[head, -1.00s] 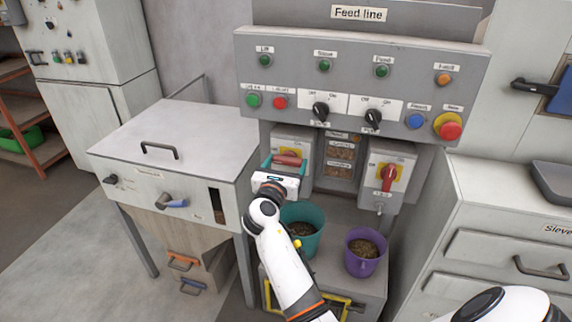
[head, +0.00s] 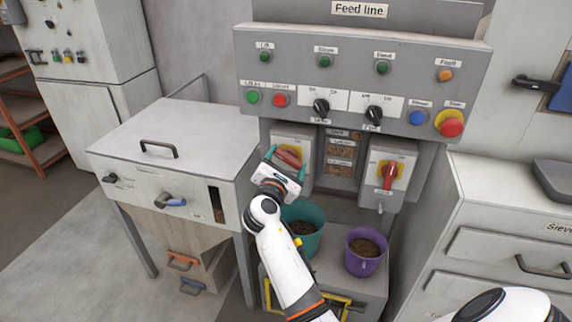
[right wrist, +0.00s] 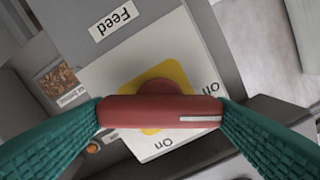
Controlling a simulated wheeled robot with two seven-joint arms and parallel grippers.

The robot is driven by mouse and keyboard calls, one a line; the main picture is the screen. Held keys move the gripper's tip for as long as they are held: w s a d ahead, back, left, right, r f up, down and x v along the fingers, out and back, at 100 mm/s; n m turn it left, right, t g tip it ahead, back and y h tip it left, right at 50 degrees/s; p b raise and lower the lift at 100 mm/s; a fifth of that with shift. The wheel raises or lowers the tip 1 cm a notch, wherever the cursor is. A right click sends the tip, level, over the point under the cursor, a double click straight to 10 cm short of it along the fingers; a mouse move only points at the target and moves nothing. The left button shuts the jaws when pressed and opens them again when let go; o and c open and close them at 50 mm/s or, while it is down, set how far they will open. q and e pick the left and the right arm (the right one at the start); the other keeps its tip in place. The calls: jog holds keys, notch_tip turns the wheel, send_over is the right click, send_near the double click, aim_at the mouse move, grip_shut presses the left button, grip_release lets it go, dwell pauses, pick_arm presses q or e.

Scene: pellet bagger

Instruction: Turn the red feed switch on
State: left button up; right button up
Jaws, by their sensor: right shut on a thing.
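The red feed switch (head: 289,156) is a red rotary handle on a yellow plate, on a grey-white box at the left below the control panel. In the right wrist view its handle (right wrist: 160,112) lies between my teal fingers, with the "Feed" label upside down above. The white line on the handle points between "Off" and "On", nearer "Off". My right gripper (head: 284,163) is shut on the handle, one finger at each end. In the head view the handle slants down to the right, partly hidden by the gripper. My left gripper is not in view.
A similar red switch (head: 389,176) sits on the box to the right, its handle upright. A teal bucket (head: 316,244) and a purple bucket (head: 379,265) stand below. The panel (head: 463,95) with buttons and knobs overhangs above. A hopper cabinet (head: 195,130) is at left.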

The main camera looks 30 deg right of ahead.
jog(key=m+b, duration=0.1)
jog(key=m, duration=0.2)
jog(key=shift+f, duration=0.15)
jog(key=m+b, duration=0.2)
jog(key=m, duration=0.1)
jog(key=shift+m, duration=0.3)
jog(key=m+b, duration=0.2)
jog(key=m, duration=0.2)
jog(key=shift+b, duration=0.35)
jog(key=shift+m, duration=0.7)
jog(key=shift+b, duration=0.3)
jog(key=o, duration=1)
